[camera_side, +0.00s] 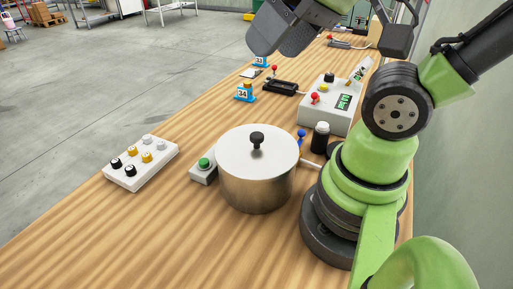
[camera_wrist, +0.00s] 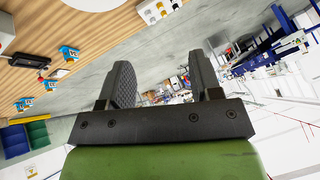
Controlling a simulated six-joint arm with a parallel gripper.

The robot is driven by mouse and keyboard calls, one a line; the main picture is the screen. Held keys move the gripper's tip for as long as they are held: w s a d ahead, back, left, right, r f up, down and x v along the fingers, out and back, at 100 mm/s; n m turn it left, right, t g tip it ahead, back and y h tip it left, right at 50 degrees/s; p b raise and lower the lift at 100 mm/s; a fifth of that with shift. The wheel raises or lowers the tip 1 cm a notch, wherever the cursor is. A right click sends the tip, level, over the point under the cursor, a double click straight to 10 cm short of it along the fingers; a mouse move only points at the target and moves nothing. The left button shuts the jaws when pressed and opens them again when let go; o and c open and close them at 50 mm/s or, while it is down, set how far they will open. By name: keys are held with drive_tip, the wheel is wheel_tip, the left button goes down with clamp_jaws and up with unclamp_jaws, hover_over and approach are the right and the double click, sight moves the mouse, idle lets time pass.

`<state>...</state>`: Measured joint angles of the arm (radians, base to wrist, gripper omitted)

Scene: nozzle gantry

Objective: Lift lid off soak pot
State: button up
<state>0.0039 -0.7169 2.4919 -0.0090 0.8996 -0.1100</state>
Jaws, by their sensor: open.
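The soak pot (camera_side: 257,190) is a steel pot standing on the wooden bench in the side view. Its pale round lid (camera_side: 240,152) sits on top, with a black knob (camera_side: 257,138) at its middle. My gripper (camera_side: 282,30) is at the top of the side view, high above the bench and well apart from the lid. In the wrist view my gripper (camera_wrist: 162,82) has its two dark fingers spread with nothing between them. A pale rounded edge at the top of the wrist view may be the lid; I cannot tell.
A white knob board (camera_side: 141,163) lies left of the pot, and a green button box (camera_side: 205,166) touches or nearly touches it. A dark bottle (camera_side: 320,138) and a control box (camera_side: 328,105) stand behind right. Blue numbered stands (camera_side: 245,92) are farther back. Front-left bench is clear.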

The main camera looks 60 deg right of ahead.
drive_tip(key=w+d+f+n+g+h, duration=0.1)
drive_tip(key=w+d+f+n+g, duration=0.2)
drive_tip(key=n, duration=1.1)
drive_tip(key=n+g+h, duration=0.1)
drive_tip(key=n+g, duration=0.3)
drive_tip(key=n, duration=1.1)
approach(257, 134)
drive_tip(key=shift+a+f, duration=0.1)
drive_tip(key=shift+f+n, duration=0.2)
drive_tip(key=shift+n, duration=0.1)
drive_tip(key=shift+f, duration=4.9)
drive_tip(key=c, duration=1)
